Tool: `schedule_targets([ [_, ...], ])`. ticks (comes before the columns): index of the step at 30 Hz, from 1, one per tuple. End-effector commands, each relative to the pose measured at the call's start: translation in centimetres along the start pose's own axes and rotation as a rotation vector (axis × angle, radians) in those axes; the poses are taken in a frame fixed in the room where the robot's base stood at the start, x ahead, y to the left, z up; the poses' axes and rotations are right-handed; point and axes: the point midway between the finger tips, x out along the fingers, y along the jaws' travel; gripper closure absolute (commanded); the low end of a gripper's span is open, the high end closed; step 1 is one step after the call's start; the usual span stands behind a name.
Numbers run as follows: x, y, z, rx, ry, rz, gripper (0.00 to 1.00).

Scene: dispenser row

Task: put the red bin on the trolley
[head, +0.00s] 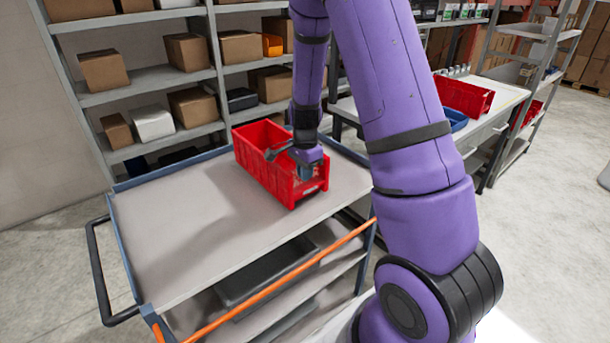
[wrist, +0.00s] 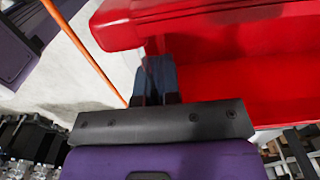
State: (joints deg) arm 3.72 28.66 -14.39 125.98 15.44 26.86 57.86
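The red bin (head: 268,160) is upright over the top deck of the trolley (head: 190,235), at its back right part. It looks to rest on the deck, but I cannot fully tell whether its base touches. My gripper (head: 306,171) is at the bin's near right end, pointing down at the wall. In the wrist view, my gripper's fingers (wrist: 159,78) are close together at the wall of the red bin (wrist: 225,80) and look shut on it. The fingertips are partly hidden by the bin.
Shelves with cardboard boxes (head: 104,69) stand behind the trolley. At the right, a bench (head: 495,122) holds another red bin (head: 463,95) and a blue bin (head: 456,118). The left and front of the trolley deck are clear. An orange bar (head: 290,274) runs along the trolley's near side.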

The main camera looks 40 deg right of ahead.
Motion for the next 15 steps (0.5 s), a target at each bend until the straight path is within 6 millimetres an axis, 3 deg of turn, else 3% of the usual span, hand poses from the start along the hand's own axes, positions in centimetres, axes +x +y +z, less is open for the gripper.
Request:
schedule_targets([
  [3,1.02,0.0,-0.07,0.0,0.0,0.0,1.0],
  [13,1.28,0.0,-0.05,-0.001,0.001,-0.001,1.0],
  [15,1.32,0.03,-0.04,-0.002,0.001,0.0,0.84],
])
